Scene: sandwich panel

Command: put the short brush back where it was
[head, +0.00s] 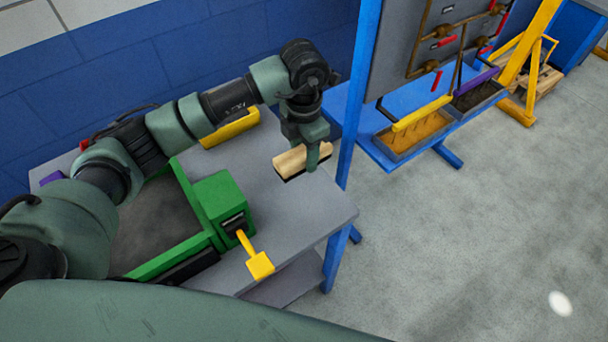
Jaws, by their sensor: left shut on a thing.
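The short brush (292,161) has a pale wooden block with a dark underside. My left gripper (305,156) is shut on it, pointing down, at the back right part of the grey table (318,208). I cannot tell whether the brush touches the table top or hangs just above it. The gripper hides part of the brush's right end. My right gripper does not show.
A green machine (217,200) with a yellow lever (259,263) stands on the table, left of the brush. A yellow object (231,128) lies near the back wall. A blue post (358,95) rises close to the right. Beyond are sand trays (416,135).

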